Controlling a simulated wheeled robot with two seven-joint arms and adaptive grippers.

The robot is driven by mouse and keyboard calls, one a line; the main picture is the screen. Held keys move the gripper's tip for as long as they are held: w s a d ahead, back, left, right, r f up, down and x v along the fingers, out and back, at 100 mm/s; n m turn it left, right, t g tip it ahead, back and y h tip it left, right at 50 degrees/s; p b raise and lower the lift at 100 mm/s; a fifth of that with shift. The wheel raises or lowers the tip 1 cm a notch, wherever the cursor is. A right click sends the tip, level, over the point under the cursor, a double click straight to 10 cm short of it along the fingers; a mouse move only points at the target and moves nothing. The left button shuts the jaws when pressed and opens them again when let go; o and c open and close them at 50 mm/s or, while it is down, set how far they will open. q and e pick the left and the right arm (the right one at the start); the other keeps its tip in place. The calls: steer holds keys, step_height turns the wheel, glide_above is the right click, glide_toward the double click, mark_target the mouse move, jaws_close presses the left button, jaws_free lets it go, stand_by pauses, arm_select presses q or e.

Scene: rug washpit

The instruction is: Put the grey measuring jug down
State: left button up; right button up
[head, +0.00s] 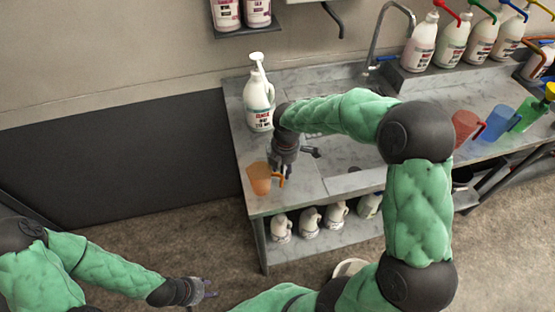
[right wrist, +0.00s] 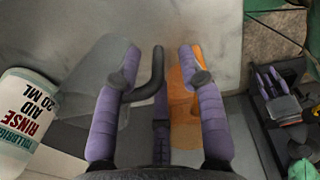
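The grey measuring jug (right wrist: 88,75) is see-through and shows at the left of the right wrist view, with its dark handle (right wrist: 157,72) between my right fingers. My right gripper (right wrist: 160,55) is open around that handle, with a clear gap to the right finger. In the head view my right gripper (head: 288,170) is low over the left end of the bench and hides most of the grey jug. I cannot tell whether the jug's base touches the bench. My left gripper (head: 207,288) is empty, its fingers apart, low over the floor.
An orange jug (head: 259,179) stands close by at the bench's (head: 234,130) left front edge, beside my right finger. A white rinse-aid bottle (head: 259,108) stands behind. Red (head: 464,127) and blue (head: 499,122) jugs stand further right.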

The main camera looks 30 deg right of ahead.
steer(key=f, duration=0.1)
steer(key=f+b, duration=0.1)
steer(key=f, duration=0.3)
steer(key=shift+w+f+b, duration=0.15)
steer(key=shift+w+b, duration=0.15)
steer(key=shift+w, duration=0.1)
jaws_close()
